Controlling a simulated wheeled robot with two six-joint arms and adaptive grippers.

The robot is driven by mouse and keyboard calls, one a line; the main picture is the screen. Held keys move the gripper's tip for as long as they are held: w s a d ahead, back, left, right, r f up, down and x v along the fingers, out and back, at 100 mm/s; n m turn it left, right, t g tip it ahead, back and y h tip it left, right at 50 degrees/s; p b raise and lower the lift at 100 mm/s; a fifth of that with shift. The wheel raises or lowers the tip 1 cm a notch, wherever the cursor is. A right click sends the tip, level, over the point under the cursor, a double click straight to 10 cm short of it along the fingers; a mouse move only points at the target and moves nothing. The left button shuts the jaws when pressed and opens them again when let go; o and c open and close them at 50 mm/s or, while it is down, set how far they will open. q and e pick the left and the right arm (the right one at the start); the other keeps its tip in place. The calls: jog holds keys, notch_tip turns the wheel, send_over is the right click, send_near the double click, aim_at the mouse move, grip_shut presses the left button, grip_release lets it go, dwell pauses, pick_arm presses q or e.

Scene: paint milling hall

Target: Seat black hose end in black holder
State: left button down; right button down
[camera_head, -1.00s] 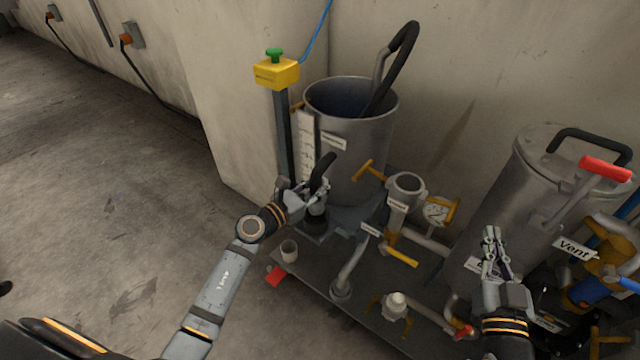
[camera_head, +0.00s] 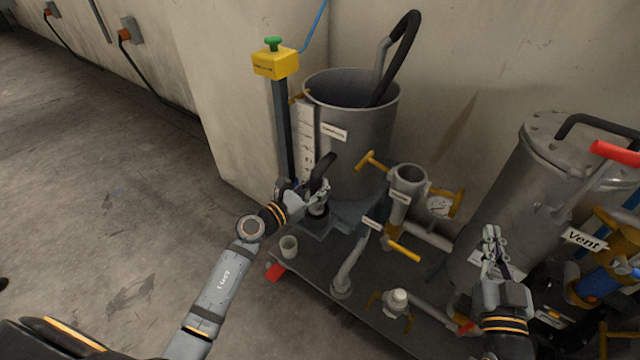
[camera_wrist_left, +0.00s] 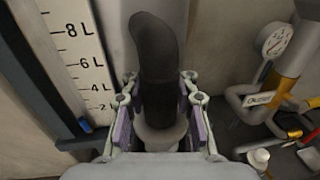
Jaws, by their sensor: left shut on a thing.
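The black hose end (camera_head: 322,168) is a short curved black tube with a pale grey collar at its base. My left gripper (camera_head: 318,192) is shut on it, and in the left wrist view the black tube (camera_wrist_left: 157,65) stands between the two fingers. The black holder (camera_head: 317,220) appears as a dark round piece low on the cart, just below my left gripper and partly covered by it. I cannot tell whether the hose end touches the holder. My right gripper (camera_head: 491,240) is apart at the right, in front of the lidded tank, and its finger gap is unclear.
A large open metal vessel (camera_head: 352,150) with a black-handled hose stands behind. A litre scale (camera_wrist_left: 75,50) is beside it. A valve pipe (camera_head: 400,195), gauge (camera_head: 438,206) and yellow levers crowd the cart's middle. A lidded tank (camera_head: 530,190) stands right. Floor at left is clear.

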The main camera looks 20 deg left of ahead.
dwell(0.4)
pick_arm(q)
jog(key=shift+f+b, duration=1.3)
jog(key=shift+f, duration=0.1)
jog(key=c, duration=1.1)
grip_release()
jog(key=shift+o, duration=0.8)
jog(key=shift+f, duration=0.1)
jog(key=v, duration=0.7)
jog(key=shift+s+a, duration=0.15)
jog(key=shift+s, duration=0.1)
